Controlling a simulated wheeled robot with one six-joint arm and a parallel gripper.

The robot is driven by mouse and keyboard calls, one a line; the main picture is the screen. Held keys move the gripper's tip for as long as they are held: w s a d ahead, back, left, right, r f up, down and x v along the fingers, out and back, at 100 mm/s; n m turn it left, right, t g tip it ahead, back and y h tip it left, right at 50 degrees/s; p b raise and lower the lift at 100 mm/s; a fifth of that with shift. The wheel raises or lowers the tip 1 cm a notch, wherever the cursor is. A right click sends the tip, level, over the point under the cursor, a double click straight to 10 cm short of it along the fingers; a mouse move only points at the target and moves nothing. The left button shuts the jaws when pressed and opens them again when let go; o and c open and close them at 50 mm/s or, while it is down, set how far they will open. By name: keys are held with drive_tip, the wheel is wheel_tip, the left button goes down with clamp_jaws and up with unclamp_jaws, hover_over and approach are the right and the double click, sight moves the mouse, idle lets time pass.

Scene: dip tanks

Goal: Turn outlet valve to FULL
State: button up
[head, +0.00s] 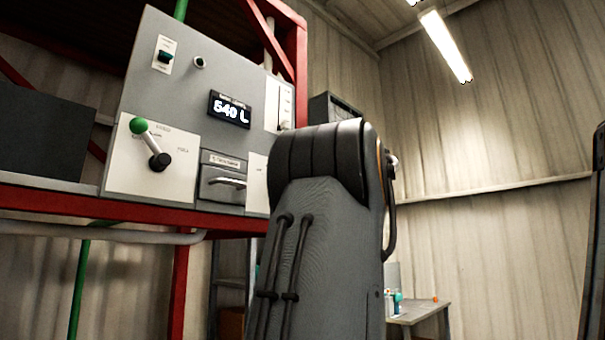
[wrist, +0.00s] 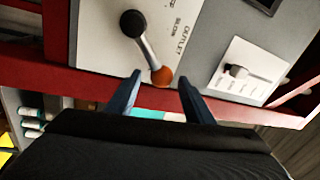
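The outlet valve shows in the wrist view as a lever (wrist: 147,52) with a dark hub (wrist: 133,23) and an orange knob (wrist: 162,76). It sits on a white plate marked OUTLET and SLOW; other lettering is cut off. The lever slants down and right from the hub, and no FULL mark is readable. My gripper (wrist: 160,79) is open, with a blue fingertip on each side of the orange knob and visible gaps to both. I cannot tell the depth between them. In the head view my arm hides this valve and the gripper.
The grey panel (head: 190,95) carries a green-knobbed lever (head: 139,126), a display (head: 230,110) reading 540 L and a drawer handle (head: 226,182). A slider plate (wrist: 247,71) lies right of the outlet plate. A red beam (wrist: 95,85) runs below.

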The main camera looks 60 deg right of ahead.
drive_tip(key=b+v, duration=0.2)
drive_tip(key=v, duration=0.5)
drive_tip(key=shift+s, duration=0.35)
drive_tip(key=shift+a+f+b, duration=0.1)
drive_tip(key=shift+f+b, duration=0.1)
drive_tip(key=shift+b, duration=0.1)
